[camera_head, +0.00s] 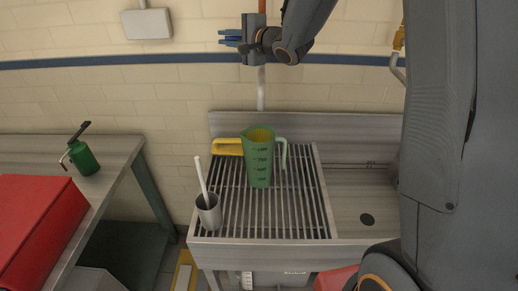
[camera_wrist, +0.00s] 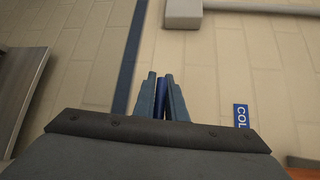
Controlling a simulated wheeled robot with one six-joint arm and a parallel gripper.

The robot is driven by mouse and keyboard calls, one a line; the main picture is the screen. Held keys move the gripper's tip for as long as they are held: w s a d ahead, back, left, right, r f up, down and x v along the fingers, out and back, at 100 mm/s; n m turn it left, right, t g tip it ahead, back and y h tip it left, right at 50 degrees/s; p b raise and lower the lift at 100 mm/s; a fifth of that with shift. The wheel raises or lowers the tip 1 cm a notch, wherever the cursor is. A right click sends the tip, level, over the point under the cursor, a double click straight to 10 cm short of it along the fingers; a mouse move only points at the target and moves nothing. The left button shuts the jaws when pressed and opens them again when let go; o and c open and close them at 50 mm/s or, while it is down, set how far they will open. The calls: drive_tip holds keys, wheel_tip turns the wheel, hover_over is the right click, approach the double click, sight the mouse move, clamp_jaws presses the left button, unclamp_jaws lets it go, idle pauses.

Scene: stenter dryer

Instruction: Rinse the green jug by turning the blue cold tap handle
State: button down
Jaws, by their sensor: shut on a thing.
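The green jug (camera_head: 259,165) with dark scale marks stands upright on the slatted drain rack (camera_head: 305,205). Its pale green handle is on the right, and yellow shows inside its mouth. My gripper (camera_head: 226,37) is high on the wall above the jug, its fingers pointing left. In the wrist view my gripper (camera_wrist: 161,92) is shut on a narrow blue piece, the blue tap handle (camera_wrist: 161,84). Most of the handle is hidden between the fingers. A pale vertical pipe (camera_head: 261,90) runs down behind the jug. I cannot make out any water flowing.
A yellow item (camera_head: 228,146) lies left of the jug. A grey cup (camera_head: 208,212) with a white stick stands at the rack's front left. A sink basin (camera_head: 350,207) is right. A left bench (camera_head: 118,150) holds a red box (camera_head: 38,222) and green can (camera_head: 83,158).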

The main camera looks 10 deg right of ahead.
idle(0.4)
drive_tip(key=r+m, duration=0.1)
drive_tip(key=r+m+t+y, duration=0.1)
drive_tip(key=r+t+y, duration=0.1)
drive_tip(key=shift+d+r+m+b, duration=0.25)
drive_tip(key=shift+r+m+b, duration=0.05)
drive_tip(key=shift+m+b, duration=0.1)
drive_tip(key=shift+t, duration=0.3)
drive_tip(key=shift+s+d+r+m+t+b, duration=0.1)
drive_tip(key=shift+d+r+m+t+b, duration=0.3)
drive_tip(key=shift+r+m, duration=0.2)
drive_tip(key=shift+s+d+r+m+t+b, duration=0.1)
drive_tip(key=shift+d+r+m+t+b, duration=0.15)
drive_tip(key=shift+r+m+t, duration=0.35)
drive_tip(key=shift+d+r+m+t+b, duration=0.25)
drive_tip(key=shift+r+m+t+b, duration=0.15)
drive_tip(key=shift+m, duration=0.3)
drive_tip(key=shift+s+d+r+m+t+h+b, duration=0.15)
drive_tip(key=shift+d+r+m+t+b, duration=0.25)
drive_tip(key=shift+m, duration=0.2)
drive_tip(key=shift+d+r+m+t+h+b, duration=0.2)
drive_tip(key=shift+r+m+t+b, duration=0.1)
drive_tip(key=shift+m+t, duration=0.3)
drive_tip(key=shift+s+d+r+m+t+h+b, duration=0.15)
drive_tip(key=shift+d+r+m+t+b, duration=0.2)
drive_tip(key=shift+m, duration=0.25)
drive_tip(key=shift+w+a, duration=0.1)
idle(1.1)
